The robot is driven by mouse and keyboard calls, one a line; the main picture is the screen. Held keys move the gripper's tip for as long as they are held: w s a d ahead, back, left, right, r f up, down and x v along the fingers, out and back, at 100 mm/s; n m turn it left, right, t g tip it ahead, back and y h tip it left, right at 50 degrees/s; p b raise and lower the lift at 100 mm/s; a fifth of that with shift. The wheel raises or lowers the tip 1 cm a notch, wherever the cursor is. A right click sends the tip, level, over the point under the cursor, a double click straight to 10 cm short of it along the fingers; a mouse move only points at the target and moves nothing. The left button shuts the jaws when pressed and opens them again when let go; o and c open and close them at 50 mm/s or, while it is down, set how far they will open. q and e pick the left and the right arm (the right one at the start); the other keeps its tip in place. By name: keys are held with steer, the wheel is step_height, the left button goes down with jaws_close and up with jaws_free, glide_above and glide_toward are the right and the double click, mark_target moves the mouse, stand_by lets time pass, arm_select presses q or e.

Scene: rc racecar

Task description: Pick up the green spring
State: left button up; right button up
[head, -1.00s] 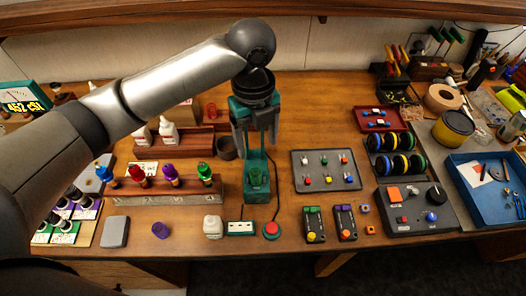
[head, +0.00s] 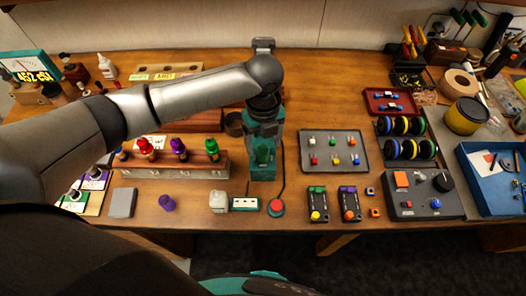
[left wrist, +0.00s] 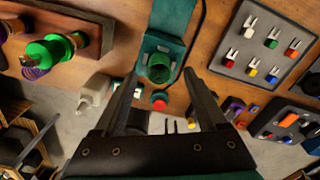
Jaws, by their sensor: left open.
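In the left wrist view the spring (left wrist: 158,68) shows from above as a green ring on the teal base (left wrist: 170,20). My left gripper (left wrist: 159,76) is open and empty, its two dark fingers pointing toward the spring, one tip to each side of it in the picture. I cannot tell the height gap. My right gripper is not in view.
A wooden rack (head: 170,172) with coloured knobbed tools stands left of the stand. A grey tray (head: 334,151) lies to the right. Bare wood lies between.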

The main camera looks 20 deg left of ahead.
mark_target(263, 150)
arm_select(q)
step_height(263, 150, down, 3)
steer(key=shift+f, duration=0.2)
jaws_close()
stand_by(0.6)
